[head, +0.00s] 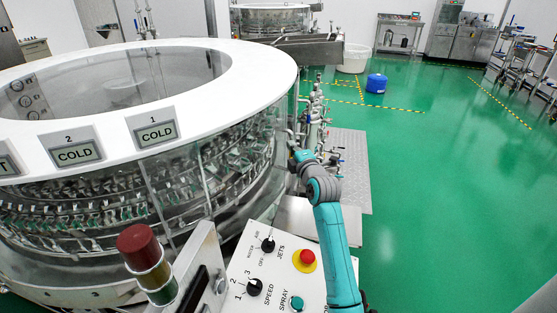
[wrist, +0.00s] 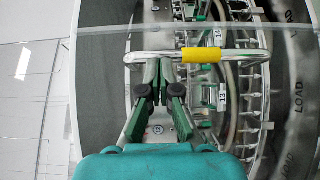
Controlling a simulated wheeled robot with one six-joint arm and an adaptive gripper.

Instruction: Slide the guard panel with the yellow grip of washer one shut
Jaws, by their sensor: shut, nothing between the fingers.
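The yellow grip (wrist: 201,55) is a sleeve on a thin metal bar handle (wrist: 148,57) that runs across the upper part of the wrist view. The clear guard panel's straight edge (wrist: 105,30) seems to cross just above the bar. My gripper (wrist: 160,66) is shut and empty. Its dark green fingertips are close to the bar, left of the yellow grip; I cannot tell if they touch it. In the head view my arm reaches to the right side of the round white-topped washer (head: 272,62), where the yellow grip cannot be made out.
A control panel (head: 250,268) with knobs and a red stop button (head: 307,257) stands beside my arm. Pipes and valves (head: 318,120) line the washer's right side. A blue drum (head: 376,83) stands farther back.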

